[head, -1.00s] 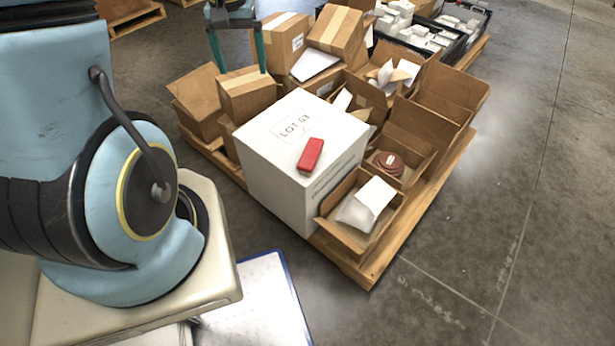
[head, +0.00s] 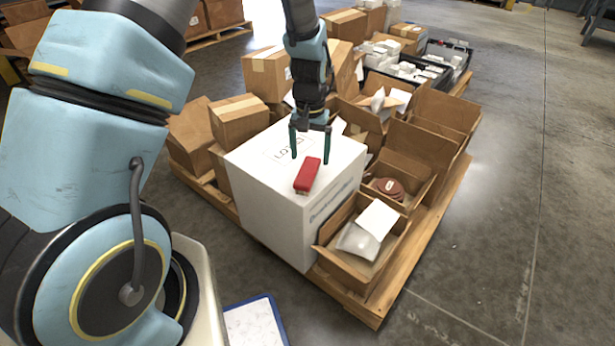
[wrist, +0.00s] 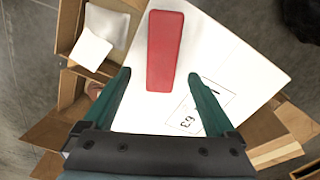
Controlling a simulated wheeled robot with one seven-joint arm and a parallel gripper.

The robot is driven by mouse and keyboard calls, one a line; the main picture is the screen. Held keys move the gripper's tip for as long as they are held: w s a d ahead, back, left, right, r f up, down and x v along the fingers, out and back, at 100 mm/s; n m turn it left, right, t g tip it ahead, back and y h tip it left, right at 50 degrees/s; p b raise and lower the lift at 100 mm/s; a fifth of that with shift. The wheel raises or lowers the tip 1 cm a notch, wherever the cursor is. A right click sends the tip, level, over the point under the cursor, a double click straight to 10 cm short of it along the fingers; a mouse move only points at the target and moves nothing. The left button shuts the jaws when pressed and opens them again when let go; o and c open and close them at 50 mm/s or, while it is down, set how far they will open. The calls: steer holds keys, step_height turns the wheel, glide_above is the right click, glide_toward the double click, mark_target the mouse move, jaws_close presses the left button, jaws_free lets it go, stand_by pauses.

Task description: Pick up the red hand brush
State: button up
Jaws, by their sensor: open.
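The red hand brush (head: 307,176) lies on top of a white box (head: 252,181) marked as a lot, near the middle of its top face. In the wrist view the red brush (wrist: 164,50) lies lengthwise, ahead of and between the lines of the two fingers. My gripper (head: 310,160) is open and empty, pointing down above the box top just behind the brush. It also shows in the wrist view (wrist: 159,75), with its two green fingers spread wider than the brush. I cannot tell the exact height of the fingertips above the box.
Open cardboard boxes (head: 330,256) stand to the right of the white box on a wooden pallet (head: 372,312), one holding a white packet and one a reddish-brown round item (head: 387,187). Taped cartons (head: 238,119) stand behind left. The floor at right is clear.

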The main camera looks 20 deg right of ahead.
mark_target(309, 167)
steer(key=f, duration=0.5)
steer(key=shift+s+a+f+b, duration=0.1)
steer(key=shift+a+b, duration=0.1)
steer(key=shift+b, duration=0.15)
steer(key=shift+c, duration=0.2)
jaws_close()
